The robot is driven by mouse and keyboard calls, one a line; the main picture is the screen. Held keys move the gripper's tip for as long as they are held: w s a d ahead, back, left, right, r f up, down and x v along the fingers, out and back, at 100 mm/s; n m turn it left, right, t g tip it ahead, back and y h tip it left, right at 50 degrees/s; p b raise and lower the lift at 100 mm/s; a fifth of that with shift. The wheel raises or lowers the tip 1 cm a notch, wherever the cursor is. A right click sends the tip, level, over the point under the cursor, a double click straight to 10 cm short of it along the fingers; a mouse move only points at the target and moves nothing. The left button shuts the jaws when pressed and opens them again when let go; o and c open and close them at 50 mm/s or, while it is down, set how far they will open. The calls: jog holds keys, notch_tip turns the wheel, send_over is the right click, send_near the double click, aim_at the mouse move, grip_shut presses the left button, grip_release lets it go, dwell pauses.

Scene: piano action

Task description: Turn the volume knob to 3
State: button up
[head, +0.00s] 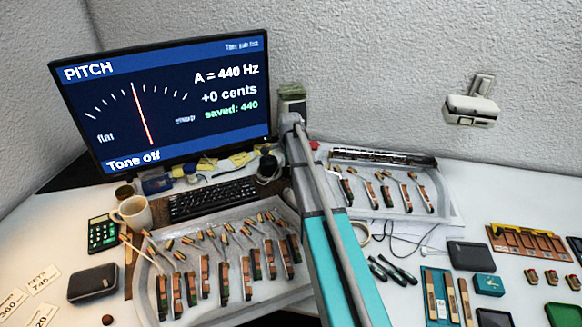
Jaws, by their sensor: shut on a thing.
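My arm reaches from the bottom of the head view up toward the back of the desk, just right of the monitor. My gripper is not to be made out; the far end of the arm hides that area. I cannot pick out the volume knob or its number marks. The monitor (165,105) shows PITCH, A = 440 Hz, +0 cents, saved: 440 and Tone off. Its red needle stands a little left of upright.
A keyboard (213,198) and a mug (134,214) stand before the monitor. A tray of piano action parts (163,287) lies left of my arm, another tray (437,212) right. Pliers (391,270), a dark box (469,255) and a calculator (103,233) lie around.

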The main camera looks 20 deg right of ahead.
jog(key=shift+s+d+m, duration=0.15)
jog(key=shift+d+m, duration=0.1)
jog(key=shift+m, duration=0.05)
jog(key=o, duration=1.2)
jog(key=shift+c, duration=0.2)
jog(key=shift+a, duration=0.1)
jog(key=shift+c, duration=1.4)
notch_tip(320, 180, up, 14)
jog(key=n+p, duration=1.1)
jog(key=p, duration=0.3)
jog(key=shift+f, duration=0.15)
